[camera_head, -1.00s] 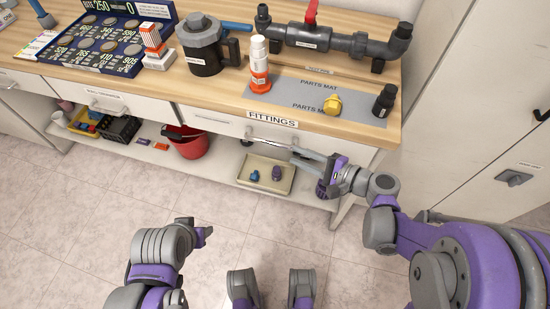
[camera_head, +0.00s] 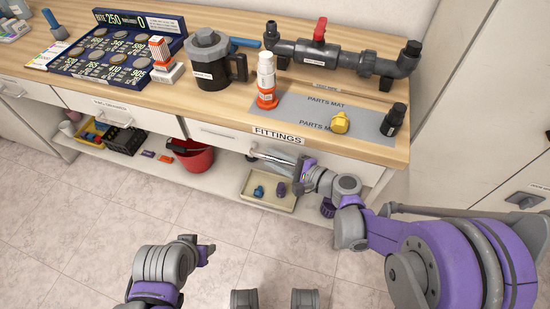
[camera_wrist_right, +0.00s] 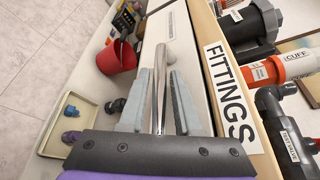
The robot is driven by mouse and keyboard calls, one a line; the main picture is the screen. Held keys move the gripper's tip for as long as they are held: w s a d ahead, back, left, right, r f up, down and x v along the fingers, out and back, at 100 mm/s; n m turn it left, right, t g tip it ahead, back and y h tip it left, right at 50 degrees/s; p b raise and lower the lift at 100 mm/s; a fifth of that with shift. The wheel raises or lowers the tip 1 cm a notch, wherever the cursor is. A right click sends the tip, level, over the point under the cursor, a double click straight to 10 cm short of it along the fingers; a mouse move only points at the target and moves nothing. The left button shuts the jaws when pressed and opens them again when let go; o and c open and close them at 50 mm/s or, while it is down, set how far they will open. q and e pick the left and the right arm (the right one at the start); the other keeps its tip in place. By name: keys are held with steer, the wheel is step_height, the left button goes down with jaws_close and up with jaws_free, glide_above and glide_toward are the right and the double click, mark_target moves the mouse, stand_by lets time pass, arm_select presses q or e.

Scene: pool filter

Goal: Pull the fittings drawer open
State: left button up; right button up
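The fittings drawer (camera_head: 220,135) is a white front under the bench top, below the FITTINGS label (camera_head: 278,136). It looks closed. Its bar handle (camera_head: 268,157) is metallic and also shows in the right wrist view (camera_wrist_right: 160,85). My right gripper (camera_head: 291,162) is at the handle's right part. In the right wrist view its two grey fingers (camera_wrist_right: 160,80) lie either side of the bar, with narrow gaps visible, so it looks open around the handle. My left gripper (camera_head: 207,250) hangs low over the floor, away from the bench; its finger opening is unclear.
The lower shelf holds a tray (camera_head: 250,198) with small fittings and a red bucket (camera_head: 198,160). On the bench top are a yellow fitting (camera_head: 340,122), an orange-white bottle (camera_head: 266,82) and a pipe assembly (camera_head: 335,58). A cabinet (camera_head: 500,110) stands at right. The floor in front is clear.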

jaws_close()
stand_by(1.4)
